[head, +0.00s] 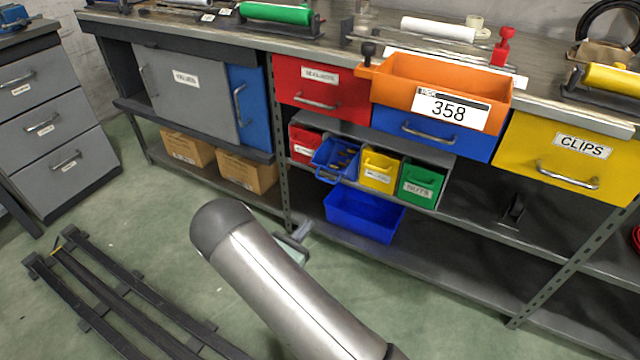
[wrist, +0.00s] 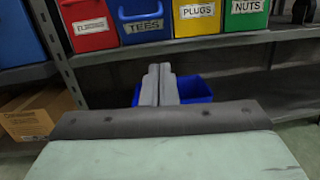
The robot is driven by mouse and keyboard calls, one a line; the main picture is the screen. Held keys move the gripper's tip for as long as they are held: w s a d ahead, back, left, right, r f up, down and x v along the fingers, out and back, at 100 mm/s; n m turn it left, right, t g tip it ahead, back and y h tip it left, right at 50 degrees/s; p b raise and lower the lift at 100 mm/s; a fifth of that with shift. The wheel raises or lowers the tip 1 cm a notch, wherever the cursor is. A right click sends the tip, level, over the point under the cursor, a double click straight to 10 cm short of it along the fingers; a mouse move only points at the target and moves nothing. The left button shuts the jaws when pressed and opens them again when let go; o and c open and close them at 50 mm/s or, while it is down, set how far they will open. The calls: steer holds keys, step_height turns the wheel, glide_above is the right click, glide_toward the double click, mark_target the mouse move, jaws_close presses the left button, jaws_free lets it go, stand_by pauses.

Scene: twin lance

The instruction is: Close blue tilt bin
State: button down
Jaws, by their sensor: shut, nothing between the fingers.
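The blue tilt bin (head: 322,172) is in the row of small bins under the bench in the head view. It is tipped forward and open, with dark parts visible inside. In the wrist view the blue bin (wrist: 143,27), labelled TEES, shows at the top, its upper part cut off by the frame. My gripper (wrist: 159,68) is shut and empty, its fingers together, below and in front of the bin and apart from it. In the head view my arm hides most of the gripper (head: 300,232).
Red (head: 304,144), yellow (head: 379,170) and green (head: 421,184) bins flank the blue one and look closed. A larger blue tub (head: 365,215) sits on the shelf below. An orange box (head: 440,85) overhangs the drawers above.

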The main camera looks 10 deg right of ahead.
steer(key=w+d+r+b, duration=0.1)
steer(key=w+d+r, duration=0.1)
steer(key=w, duration=0.3)
steer(key=w+d+r+n+t+y+b, duration=0.1)
steer(key=w+d+b, duration=0.1)
steer(key=w, duration=0.3)
steer(key=shift+d+r, duration=0.4)
steer(key=shift+d, duration=0.5)
steer(key=shift+w+a+r, duration=0.1)
